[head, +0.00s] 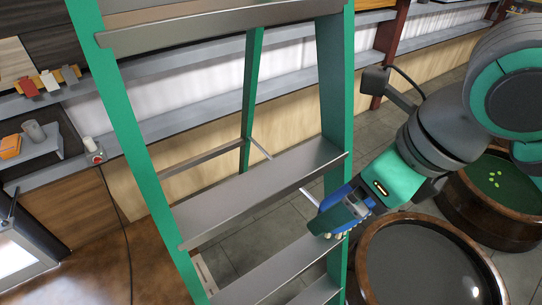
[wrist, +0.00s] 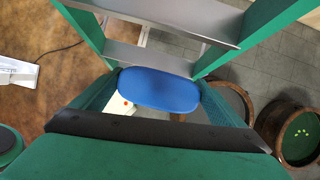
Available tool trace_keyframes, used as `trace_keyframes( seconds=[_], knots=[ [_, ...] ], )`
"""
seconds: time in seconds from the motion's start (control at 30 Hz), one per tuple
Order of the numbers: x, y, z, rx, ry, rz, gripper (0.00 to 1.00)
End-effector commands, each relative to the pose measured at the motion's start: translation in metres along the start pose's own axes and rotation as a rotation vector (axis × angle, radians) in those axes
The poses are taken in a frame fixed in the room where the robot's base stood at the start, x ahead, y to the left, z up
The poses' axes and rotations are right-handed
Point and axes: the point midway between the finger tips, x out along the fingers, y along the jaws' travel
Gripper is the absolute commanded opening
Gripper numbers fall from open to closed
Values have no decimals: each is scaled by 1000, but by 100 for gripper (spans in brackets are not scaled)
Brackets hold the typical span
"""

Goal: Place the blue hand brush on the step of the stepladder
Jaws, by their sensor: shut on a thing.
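The stepladder (head: 136,150) has green side rails and grey steps. A wide grey step (head: 260,190) crosses the middle of the head view, and it looks bare. My gripper (head: 336,212) is shut on the blue hand brush (head: 337,198), just right of that step's right end and by the right rail. Pale bristle tips show under the brush, partly hidden by a finger. In the wrist view the brush's smooth blue back (wrist: 160,90) fills the space between both fingers. A grey step (wrist: 145,59) lies just beyond it there. The gap between brush and ladder is unclear.
Round brown tubs (head: 372,235) stand on the tiled floor at lower right, one with a dark grey surface. Another (head: 510,238) holds green with small yellow-green bits. Shelves (head: 190,108) run behind the ladder. A grey shelf at left bears an orange block (head: 10,146) and a grey cylinder (head: 34,131).

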Motion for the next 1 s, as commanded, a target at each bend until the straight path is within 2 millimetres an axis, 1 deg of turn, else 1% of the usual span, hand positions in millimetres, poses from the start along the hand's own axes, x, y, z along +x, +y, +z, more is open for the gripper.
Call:
trace_keyframes(
  seconds=[0.1, 0.3, 0.4, 0.5, 0.6, 0.77, 0.83, 1.0],
  knots=[
    [11, 1, 26, -6, 1, 1, 69],
    [28, 1, 69, -5, 0, 2, 69],
    [37, 1, 89, -5, 0, 2, 69],
    [43, 1, 104, -5, 0, 2, 69],
    [48, 0, 114, -3, 0, 1, 69],
    [50, 1, 121, -4, -1, 2, 69],
    [53, 2, 126, -5, -1, 2, 69],
    [63, 2, 150, -6, 0, 3, 69]
  ],
)
